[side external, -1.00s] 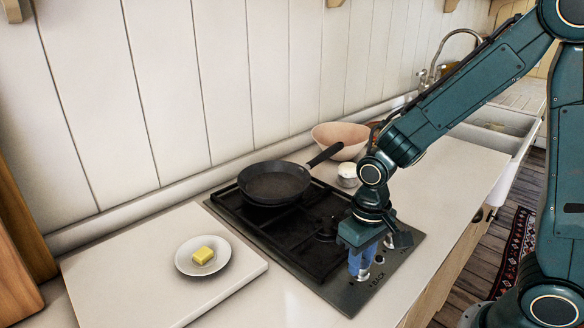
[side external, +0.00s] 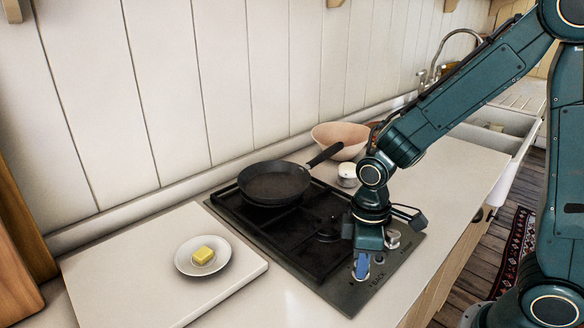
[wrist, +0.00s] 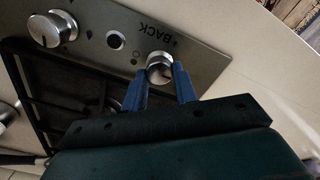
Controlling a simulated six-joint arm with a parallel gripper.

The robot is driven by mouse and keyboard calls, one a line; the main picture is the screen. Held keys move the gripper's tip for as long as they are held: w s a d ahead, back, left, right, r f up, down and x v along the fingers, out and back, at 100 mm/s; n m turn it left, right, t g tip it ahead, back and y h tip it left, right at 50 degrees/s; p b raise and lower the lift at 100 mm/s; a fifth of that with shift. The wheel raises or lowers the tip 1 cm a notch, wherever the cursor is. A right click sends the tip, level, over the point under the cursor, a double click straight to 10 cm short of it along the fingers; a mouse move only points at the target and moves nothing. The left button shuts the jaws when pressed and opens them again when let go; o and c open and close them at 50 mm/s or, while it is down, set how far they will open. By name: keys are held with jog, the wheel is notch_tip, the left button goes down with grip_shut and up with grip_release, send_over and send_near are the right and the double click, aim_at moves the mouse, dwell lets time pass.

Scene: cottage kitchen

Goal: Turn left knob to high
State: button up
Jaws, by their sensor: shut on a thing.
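The left knob (wrist: 159,66) is a silver knob on the hob's grey front panel, beside the word BACK. My gripper (wrist: 158,75) has its blue fingers on either side of this knob and is shut on it. In the side external view my gripper (side external: 361,268) points down at the panel, and its fingers largely hide the left knob. A second silver knob (wrist: 52,28) stands apart on the same panel and also shows in the side external view (side external: 392,239). I cannot read which setting the left knob points to.
A black frying pan (side external: 274,183) sits on the hob (side external: 283,238). A white board (side external: 130,262) at left bears a plate (side external: 190,270) with butter (side external: 203,255). A bowl (side external: 338,140) and a small white pot (side external: 347,176) stand behind the hob.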

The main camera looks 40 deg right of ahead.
dwell(0.4)
jog(key=o, duration=1)
jog(key=shift+c, duration=0.2)
jog(key=shift+r, duration=0.1)
notch_tip(320, 180, up, 14)
jog(key=shift+f, duration=0.2)
jog(key=s+d+r+m+t, duration=0.4)
jog(key=s+m, duration=0.3)
jog(key=s, duration=0.3)
jog(key=shift+s+d+r+t, duration=0.2)
jog(key=shift+d+t, duration=0.35)
jog(key=shift+t, duration=0.25)
